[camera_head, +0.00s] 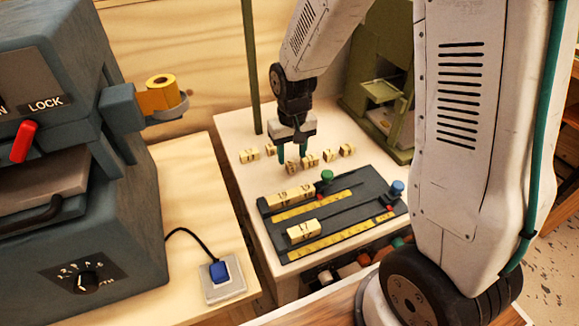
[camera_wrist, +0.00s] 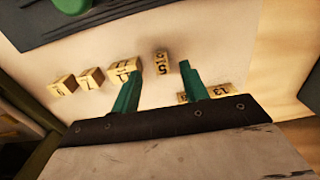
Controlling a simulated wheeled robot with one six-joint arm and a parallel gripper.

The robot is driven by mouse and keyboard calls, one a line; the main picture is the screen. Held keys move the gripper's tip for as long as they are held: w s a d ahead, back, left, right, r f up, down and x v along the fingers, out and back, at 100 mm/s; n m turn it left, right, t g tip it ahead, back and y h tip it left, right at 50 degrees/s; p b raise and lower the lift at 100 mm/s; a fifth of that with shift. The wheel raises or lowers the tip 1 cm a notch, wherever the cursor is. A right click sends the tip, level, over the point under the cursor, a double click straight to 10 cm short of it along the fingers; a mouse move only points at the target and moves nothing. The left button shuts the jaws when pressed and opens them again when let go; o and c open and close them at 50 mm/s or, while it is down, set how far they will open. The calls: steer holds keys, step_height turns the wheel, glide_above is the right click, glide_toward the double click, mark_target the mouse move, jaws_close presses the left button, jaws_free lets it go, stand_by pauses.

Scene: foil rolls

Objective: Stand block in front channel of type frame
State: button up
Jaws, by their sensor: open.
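The dark type frame (camera_head: 357,205) lies on the pale table, with yellow scales along its channels. Several cream blocks (camera_head: 290,196) stand in its rear channel, and blocks (camera_head: 304,231) stand at the left of its front channel. Behind the frame is a loose row of lettered blocks (camera_head: 328,156). My gripper (camera_head: 292,158) points down over this row, open. In the wrist view a block marked 15 (camera_wrist: 162,64) shows between the fingertips of my gripper (camera_wrist: 160,70), with clear gaps at its sides. Whether the fingers reach down around it, I cannot tell.
A green cabinet (camera_head: 385,90) stands behind right. A grey-blue machine (camera_head: 110,200) and a blue switch (camera_head: 219,272) are on the left bench.

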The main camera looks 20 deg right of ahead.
mark_target(290, 163)
steer(key=f, duration=0.4)
steer(key=shift+w+a+f, duration=0.1)
steer(key=shift+w+f, duration=0.1)
steer(key=shift+w, duration=0.1)
jaws_close()
steer(key=shift+r, duration=0.1)
